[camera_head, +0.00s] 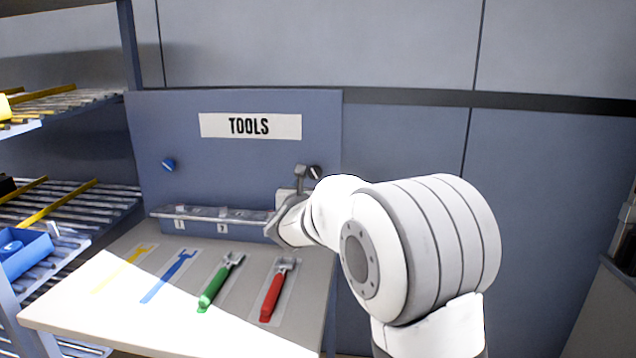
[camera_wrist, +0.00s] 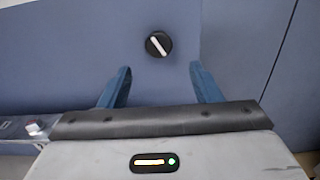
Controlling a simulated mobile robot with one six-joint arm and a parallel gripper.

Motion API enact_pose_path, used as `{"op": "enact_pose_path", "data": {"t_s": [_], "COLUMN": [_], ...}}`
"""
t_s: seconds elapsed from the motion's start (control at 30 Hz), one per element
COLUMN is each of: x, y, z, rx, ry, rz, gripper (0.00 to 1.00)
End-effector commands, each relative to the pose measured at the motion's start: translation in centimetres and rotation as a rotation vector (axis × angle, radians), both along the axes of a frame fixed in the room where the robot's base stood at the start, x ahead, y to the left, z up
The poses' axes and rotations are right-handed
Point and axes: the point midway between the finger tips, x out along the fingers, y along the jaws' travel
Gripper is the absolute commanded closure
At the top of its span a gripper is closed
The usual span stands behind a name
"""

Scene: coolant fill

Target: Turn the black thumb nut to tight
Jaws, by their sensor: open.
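The black thumb nut (camera_wrist: 158,44) is round with a white bar across it, tilted from upper left to lower right in the wrist view. It sits on the blue-grey panel, and in the head view it shows as a dark round shape (camera_head: 315,172) just beyond my gripper (camera_head: 303,177). In the wrist view my gripper (camera_wrist: 160,75) is open, with its two blue fingers apart. The nut appears beyond the fingertips, roughly midway between them, with no visible contact.
The board (camera_head: 250,165) carries a TOOLS sign (camera_head: 250,126), a blue knob (camera_head: 168,164) and a numbered ledge (camera_head: 215,215). On the bench below lie a green-handled tool (camera_head: 215,286) and a red-handled tool (camera_head: 272,293), beside yellow and blue tool outlines. Shelving stands left.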

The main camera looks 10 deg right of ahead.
Motion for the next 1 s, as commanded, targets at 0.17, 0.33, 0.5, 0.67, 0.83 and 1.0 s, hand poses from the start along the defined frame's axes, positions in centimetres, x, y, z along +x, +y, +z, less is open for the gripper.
{"op": "enact_pose_path", "data": {"t_s": [0.17,0.33,0.5,0.67,0.83,1.0], "x": [2.3,5.0,6.7,7.2,7.2,7.1], "y": [-0.7,-1.6,-2.1,-2.3,-2.3,-2.3], "z": [0.0,0.0,0.1,0.0,0.0,0.0], "rx": [-0.005,-0.004,-0.002,-0.002,-0.002,-0.001], "ry": [0.002,0.001,0.0,0.001,0.001,-0.001], "rz": [0.002,0.002,0.001,0.002,0.002,0.002], "gripper": [0.42,0.42,0.42,0.42,0.42,0.54]}}
